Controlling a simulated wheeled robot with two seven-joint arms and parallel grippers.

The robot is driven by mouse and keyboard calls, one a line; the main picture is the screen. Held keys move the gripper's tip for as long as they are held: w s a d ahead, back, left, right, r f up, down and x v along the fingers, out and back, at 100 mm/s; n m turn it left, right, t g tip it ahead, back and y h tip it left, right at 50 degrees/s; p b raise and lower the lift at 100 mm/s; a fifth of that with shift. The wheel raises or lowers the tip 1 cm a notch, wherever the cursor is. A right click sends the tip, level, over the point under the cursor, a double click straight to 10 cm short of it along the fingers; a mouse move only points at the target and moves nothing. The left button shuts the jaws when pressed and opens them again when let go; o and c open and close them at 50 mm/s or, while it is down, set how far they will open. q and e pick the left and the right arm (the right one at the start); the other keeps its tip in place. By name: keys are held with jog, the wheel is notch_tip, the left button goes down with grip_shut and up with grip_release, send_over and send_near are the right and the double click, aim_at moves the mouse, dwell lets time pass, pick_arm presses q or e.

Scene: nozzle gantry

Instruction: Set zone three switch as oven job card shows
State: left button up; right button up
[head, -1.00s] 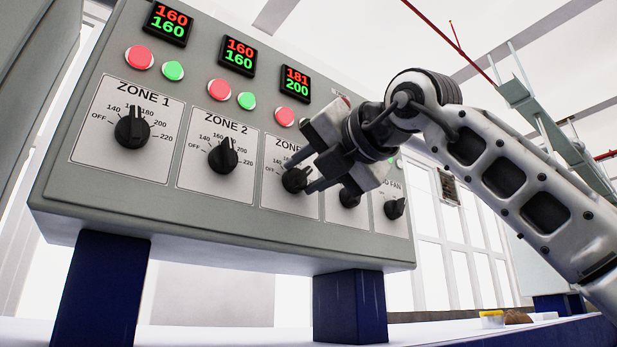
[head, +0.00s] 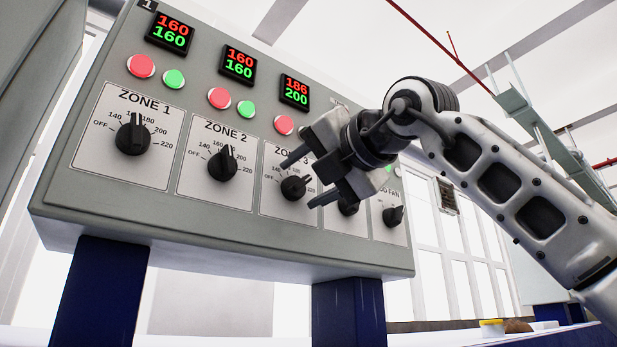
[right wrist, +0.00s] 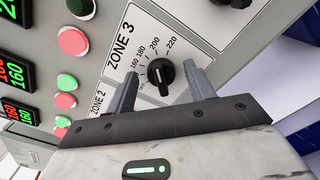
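The zone three knob (head: 293,187) is black and sits on a white plate marked ZONE 3. In the right wrist view, the knob (right wrist: 161,76) has its ridge turned toward about the 200 mark. The zone three display (head: 295,91) reads 186 in red over 200 in green. My right gripper (head: 297,184) is open and empty in front of the knob. In the right wrist view, the gripper's fingers (right wrist: 162,86) stand apart on either side of the knob, with gaps. My left gripper is not in view. No readable oven job card shows.
The zone one knob (head: 133,134) and zone two knob (head: 222,164) sit to the left on the same grey panel. Their displays read 160 over 160. The fan knob (head: 393,216) is to the right. Another knob (head: 347,208) is partly behind my gripper.

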jog(key=shift+s+d, duration=0.1)
pick_arm(q)
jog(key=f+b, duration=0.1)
jog(key=b, duration=0.3)
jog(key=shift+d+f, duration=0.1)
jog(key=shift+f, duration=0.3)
pick_arm(e)
jog(key=v, duration=1.5)
jog(key=shift+s+d, duration=0.2)
jog(key=shift+s, duration=0.1)
